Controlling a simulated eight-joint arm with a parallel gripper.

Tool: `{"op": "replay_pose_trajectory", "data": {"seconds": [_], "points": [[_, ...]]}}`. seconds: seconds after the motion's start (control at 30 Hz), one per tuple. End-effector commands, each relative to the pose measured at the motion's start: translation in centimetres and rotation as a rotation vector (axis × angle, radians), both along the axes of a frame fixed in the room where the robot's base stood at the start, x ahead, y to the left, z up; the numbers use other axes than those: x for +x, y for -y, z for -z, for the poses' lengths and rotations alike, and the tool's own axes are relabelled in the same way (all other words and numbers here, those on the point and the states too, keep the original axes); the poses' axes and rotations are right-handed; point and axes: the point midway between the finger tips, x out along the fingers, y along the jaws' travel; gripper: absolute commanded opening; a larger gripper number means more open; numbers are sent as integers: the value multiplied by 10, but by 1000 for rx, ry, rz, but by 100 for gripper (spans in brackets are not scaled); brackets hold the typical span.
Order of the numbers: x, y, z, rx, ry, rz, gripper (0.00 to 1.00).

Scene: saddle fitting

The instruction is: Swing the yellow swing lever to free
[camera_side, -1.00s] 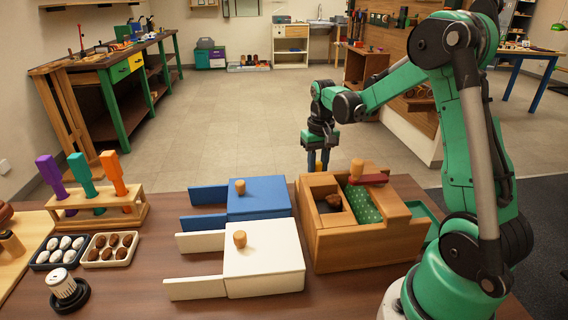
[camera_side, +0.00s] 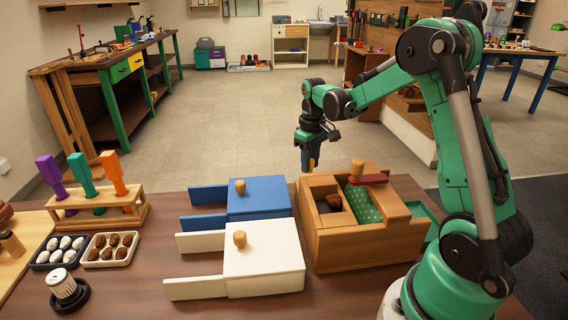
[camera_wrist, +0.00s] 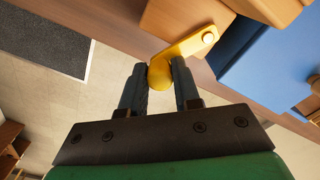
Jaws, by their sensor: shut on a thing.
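The yellow swing lever (camera_wrist: 186,53) shows in the wrist view, with a round pale pivot at its upper right end and a rounded knob at its lower left end. My gripper (camera_wrist: 160,74) is shut on the knob, with one dark finger on each side. In the side view my gripper (camera_side: 308,168) is behind the far left corner of the wooden box (camera_side: 350,245), tilted, with a bit of yellow at its fingertips. The lever's pivot is hidden there by the box.
The blue box (camera_side: 258,195) and the white box (camera_side: 265,262), each with a wooden knob, stand left of the wooden box. A red piece with a wooden knob (camera_side: 357,168) sits on the wooden box beside green dotted cloth (camera_side: 362,203). Floor lies beyond the table edge.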

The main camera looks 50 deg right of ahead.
Motion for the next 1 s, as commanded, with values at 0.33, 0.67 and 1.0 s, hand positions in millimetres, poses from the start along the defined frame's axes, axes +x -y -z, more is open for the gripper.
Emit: {"op": "replay_pose_trajectory", "data": {"seconds": [0.33, 0.67, 1.0], "points": [[1, 0, 0, 0, 3, -1, 52], [1, 0, -1, 0, 2, 0, 58], [1, 0, -43, 0, 2, 0, 58]]}}
